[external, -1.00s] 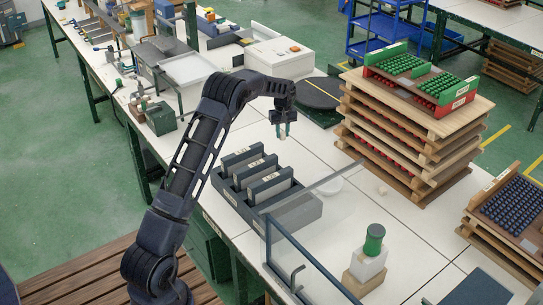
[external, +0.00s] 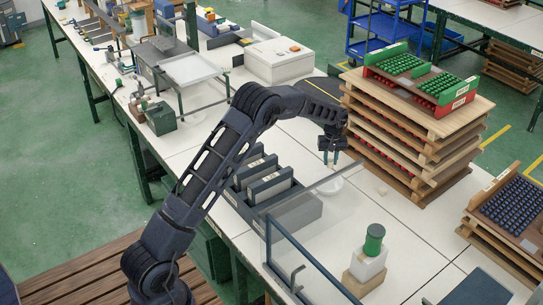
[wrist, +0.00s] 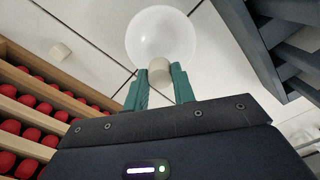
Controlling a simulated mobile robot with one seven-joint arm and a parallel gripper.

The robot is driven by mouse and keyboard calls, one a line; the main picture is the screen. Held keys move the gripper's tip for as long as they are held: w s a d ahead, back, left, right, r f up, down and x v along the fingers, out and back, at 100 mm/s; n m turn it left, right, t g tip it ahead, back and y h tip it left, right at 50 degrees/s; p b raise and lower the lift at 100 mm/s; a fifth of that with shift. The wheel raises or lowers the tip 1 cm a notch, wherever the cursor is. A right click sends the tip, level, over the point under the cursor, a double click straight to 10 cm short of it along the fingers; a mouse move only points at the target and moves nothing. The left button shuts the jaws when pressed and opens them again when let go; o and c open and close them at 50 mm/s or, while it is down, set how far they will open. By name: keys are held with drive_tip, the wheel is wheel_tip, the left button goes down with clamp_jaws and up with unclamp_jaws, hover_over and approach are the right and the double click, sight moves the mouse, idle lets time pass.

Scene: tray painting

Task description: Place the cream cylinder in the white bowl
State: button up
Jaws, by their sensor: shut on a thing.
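My gripper (external: 331,158) has teal fingers pointing down. In the wrist view, the fingers (wrist: 160,84) are shut on a small cream cylinder (wrist: 159,70). The white bowl (external: 330,187) sits on the white table, below my gripper in the external view. In the wrist view the round white bowl (wrist: 162,28) lies just beyond the fingertips, and the held cylinder overlaps its near edge. The cylinder is above the table, and its exact height over the bowl is hard to tell.
Stacked wooden trays (external: 410,150) rise close on the right. A dark rack (external: 262,190) and a clear panel (external: 310,210) stand left and in front.

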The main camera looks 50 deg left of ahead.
sight(330, 161)
drive_tip(key=shift+f, duration=5.05)
drive_tip(key=o, duration=1)
drive_tip(key=shift+o, duration=0.2)
drive_tip(key=shift+r, duration=3.5)
